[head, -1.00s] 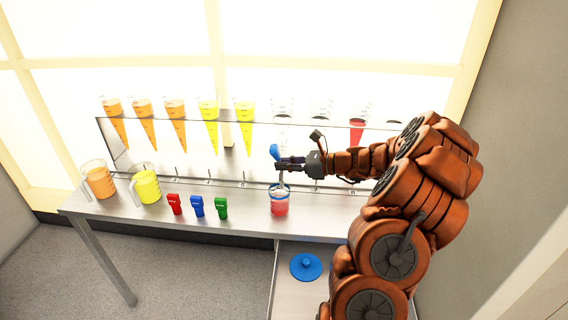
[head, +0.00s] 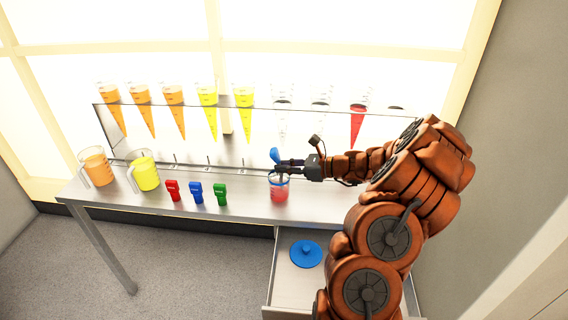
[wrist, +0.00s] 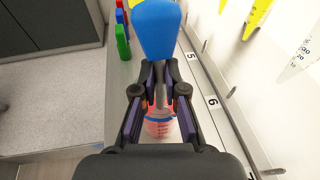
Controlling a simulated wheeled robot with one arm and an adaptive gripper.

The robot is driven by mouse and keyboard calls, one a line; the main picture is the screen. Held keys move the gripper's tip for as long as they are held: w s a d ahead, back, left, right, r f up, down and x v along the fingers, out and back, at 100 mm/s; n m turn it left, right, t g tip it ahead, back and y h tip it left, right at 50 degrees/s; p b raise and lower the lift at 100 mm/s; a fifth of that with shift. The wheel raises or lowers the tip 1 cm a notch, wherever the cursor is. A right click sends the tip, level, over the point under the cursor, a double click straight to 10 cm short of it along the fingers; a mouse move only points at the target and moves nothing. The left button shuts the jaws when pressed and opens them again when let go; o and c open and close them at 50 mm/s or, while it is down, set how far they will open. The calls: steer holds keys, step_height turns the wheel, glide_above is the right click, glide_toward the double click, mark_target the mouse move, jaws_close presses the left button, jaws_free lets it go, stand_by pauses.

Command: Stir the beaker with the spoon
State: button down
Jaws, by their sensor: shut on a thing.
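The beaker (head: 279,193) is clear with red liquid and a blue band, and stands on the metal table. It also shows in the wrist view (wrist: 160,131), partly hidden below the fingers. My gripper (head: 280,168) is shut on the spoon just above the beaker's rim. The spoon's blue end (head: 274,156) points up above the fingers. In the wrist view the blue end (wrist: 158,28) is large and near, and my gripper (wrist: 160,75) clasps the thin shaft below it. The shaft runs down toward the beaker; its lower end is hidden.
Red (head: 173,190), blue (head: 196,192) and green (head: 220,194) objects stand left of the beaker. Orange (head: 97,167) and yellow (head: 145,171) jugs stand farther left. A rack of cones (head: 244,110) stands behind. An open drawer (head: 283,288) below holds a blue lid (head: 306,254).

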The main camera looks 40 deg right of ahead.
steer(key=shift+f+b, duration=0.35)
steer(key=shift+f, duration=1.05)
steer(key=shift+f, duration=0.15)
